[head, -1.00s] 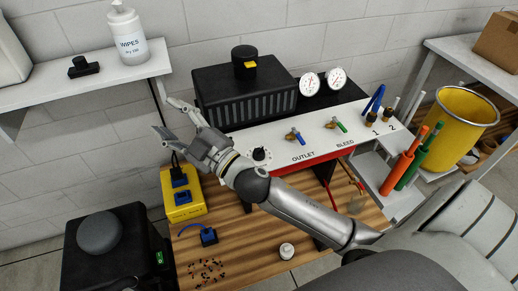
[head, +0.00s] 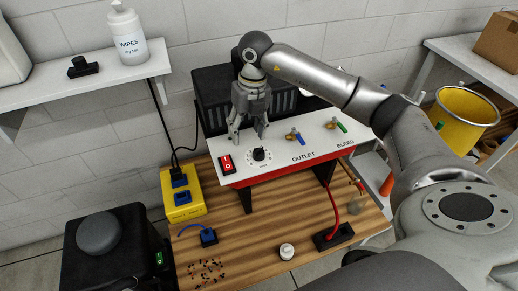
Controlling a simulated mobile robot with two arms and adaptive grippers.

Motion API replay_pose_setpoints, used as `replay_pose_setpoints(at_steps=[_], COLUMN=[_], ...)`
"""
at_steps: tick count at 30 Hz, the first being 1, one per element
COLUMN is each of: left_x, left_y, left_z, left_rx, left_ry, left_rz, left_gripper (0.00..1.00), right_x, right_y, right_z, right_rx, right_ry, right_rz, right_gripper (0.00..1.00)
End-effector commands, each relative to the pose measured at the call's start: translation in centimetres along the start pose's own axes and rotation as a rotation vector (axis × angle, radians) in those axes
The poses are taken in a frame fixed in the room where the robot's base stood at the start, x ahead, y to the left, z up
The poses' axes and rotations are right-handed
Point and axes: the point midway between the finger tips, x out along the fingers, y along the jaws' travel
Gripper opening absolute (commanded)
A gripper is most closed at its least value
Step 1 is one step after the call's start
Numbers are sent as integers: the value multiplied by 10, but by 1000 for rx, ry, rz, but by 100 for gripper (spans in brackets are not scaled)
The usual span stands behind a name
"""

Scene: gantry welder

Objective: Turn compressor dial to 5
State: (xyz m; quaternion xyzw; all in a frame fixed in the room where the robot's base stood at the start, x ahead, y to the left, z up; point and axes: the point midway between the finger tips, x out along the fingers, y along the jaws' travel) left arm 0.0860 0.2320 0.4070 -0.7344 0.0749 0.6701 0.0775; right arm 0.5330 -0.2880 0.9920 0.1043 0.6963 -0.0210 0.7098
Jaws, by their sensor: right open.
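The compressor dial (head: 259,154) is a black knob on a round white scale. It sits on the white top panel (head: 285,147) of the compressor, near its left end. The scale's numbers are too small to read. My right gripper (head: 248,138) points down just behind and above the dial, with its fingers apart and nothing between them. I cannot tell whether a fingertip touches the panel. My left gripper does not show.
A red rocker switch (head: 227,163) is left of the dial. Blue outlet (head: 294,136) and green bleed (head: 336,124) valves are to its right. A yellow socket box (head: 182,194) stands on the wooden bench (head: 260,238). My right arm hides the gauges.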

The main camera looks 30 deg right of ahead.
Motion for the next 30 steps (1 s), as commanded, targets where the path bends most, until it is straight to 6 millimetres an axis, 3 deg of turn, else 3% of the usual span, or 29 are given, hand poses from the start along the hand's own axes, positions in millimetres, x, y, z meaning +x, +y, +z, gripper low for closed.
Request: replay_pose_setpoints(at_steps=[3, 7, 21, 30], left_x=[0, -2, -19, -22], left_y=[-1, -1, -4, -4], left_z=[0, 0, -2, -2], left_rx=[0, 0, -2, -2], left_ry=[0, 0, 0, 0], left_rz=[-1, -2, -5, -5], left_gripper=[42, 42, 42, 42], right_x=[-11, -8, 73, 93], right_y=[-28, -36, -44, -47], right_z=[3, 3, 2, 2], right_rx=[46, 62, 60, 58], right_ry=[2, 7, 9, 6], right_rz=[-95, -124, -120, -119], right_gripper=[54, 54, 54, 54])
